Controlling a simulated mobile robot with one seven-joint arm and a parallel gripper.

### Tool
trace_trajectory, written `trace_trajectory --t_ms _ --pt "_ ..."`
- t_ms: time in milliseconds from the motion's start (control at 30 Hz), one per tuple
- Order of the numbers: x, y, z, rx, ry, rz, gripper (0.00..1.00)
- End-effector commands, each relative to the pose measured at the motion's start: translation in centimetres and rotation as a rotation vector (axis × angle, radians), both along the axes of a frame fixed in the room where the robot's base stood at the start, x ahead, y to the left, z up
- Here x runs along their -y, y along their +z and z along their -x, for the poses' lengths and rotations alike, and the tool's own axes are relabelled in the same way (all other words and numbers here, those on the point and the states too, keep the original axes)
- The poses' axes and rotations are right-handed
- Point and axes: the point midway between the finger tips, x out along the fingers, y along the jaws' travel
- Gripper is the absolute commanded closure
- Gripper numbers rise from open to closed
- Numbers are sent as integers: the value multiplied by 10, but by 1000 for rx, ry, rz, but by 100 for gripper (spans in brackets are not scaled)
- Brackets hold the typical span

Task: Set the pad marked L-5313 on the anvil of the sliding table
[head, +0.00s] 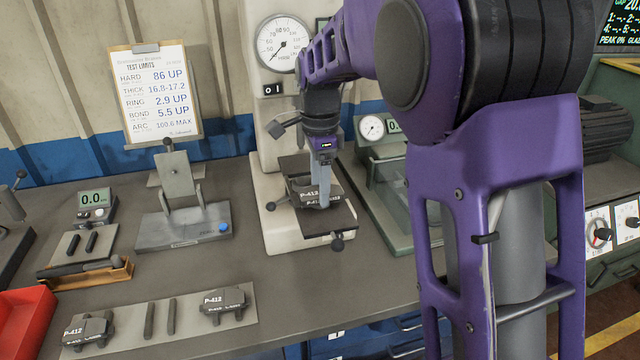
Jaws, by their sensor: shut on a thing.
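My gripper (325,190) points straight down over the sliding table (343,222) of the tall white dial tester. It is shut on a dark brake pad (306,186) whose face shows what looks like P-412 and a smaller mark I cannot read. The pad is at the anvil, which is hidden. I cannot tell whether the pad rests on it or is just above. Two more dark pads, a left pad (88,330) and a right pad (226,304), lie on a pale strip (150,342). Both look marked P-412, and their smaller marks are unreadable.
The tester's dial (282,44) stands behind my gripper. A grey fixture (185,225) with a blue button is to the left, then a small gauge (95,204). A green-framed gauge stand (385,185) is close on the right. A red bin (22,322) is at the left edge.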

Motion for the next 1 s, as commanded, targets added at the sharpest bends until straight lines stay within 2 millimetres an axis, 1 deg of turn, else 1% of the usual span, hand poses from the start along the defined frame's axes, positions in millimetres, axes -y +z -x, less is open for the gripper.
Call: trace_trajectory --t_ms 100,133,267,300,567,667,767,1000 --pt "0 -3 0 1 0 0 100" --pt "0 -3 0 0 0 0 32" --pt "0 -3 0 0 0 0 9" --pt "0 -3 0 0 0 0 6" --pt "0 -2 0 0 0 0 6" --pt "0 4 0 1 0 0 6" --pt "0 18 -1 4 0 -1 6" --pt "0 71 -1 4 0 -1 6"
